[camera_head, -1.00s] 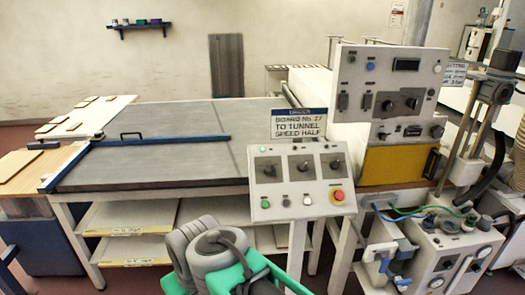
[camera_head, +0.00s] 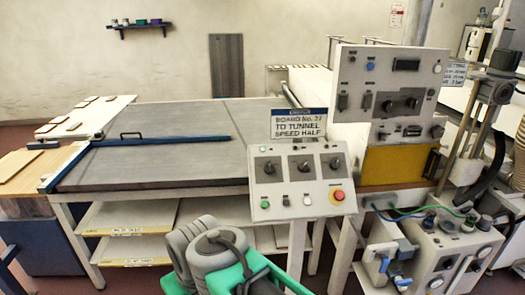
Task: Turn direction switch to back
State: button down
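A pale control box (camera_head: 286,205) stands on a post in front of the tunnel. Its face carries three dark rotary knobs in a row: a left knob (camera_head: 268,167), a middle knob (camera_head: 303,165) and a right knob (camera_head: 335,163). Their labels are too small to read, so I cannot tell which is the direction switch or which way it is set. Grey and green links of my arm show at the bottom centre, below and left of the box and apart from its knobs. My gripper's fingers do not show.
A sign (camera_head: 299,123) stands on top of the box. A larger panel (camera_head: 388,95) rises behind right. A grey-topped table (camera_head: 160,150) lies left. A unit with hoses (camera_head: 440,250) stands lower right.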

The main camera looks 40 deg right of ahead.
aim_at(303, 166)
jog(key=z, duration=1.55)
jog(key=i, duration=0.15)
jog(key=u, duration=0.4)
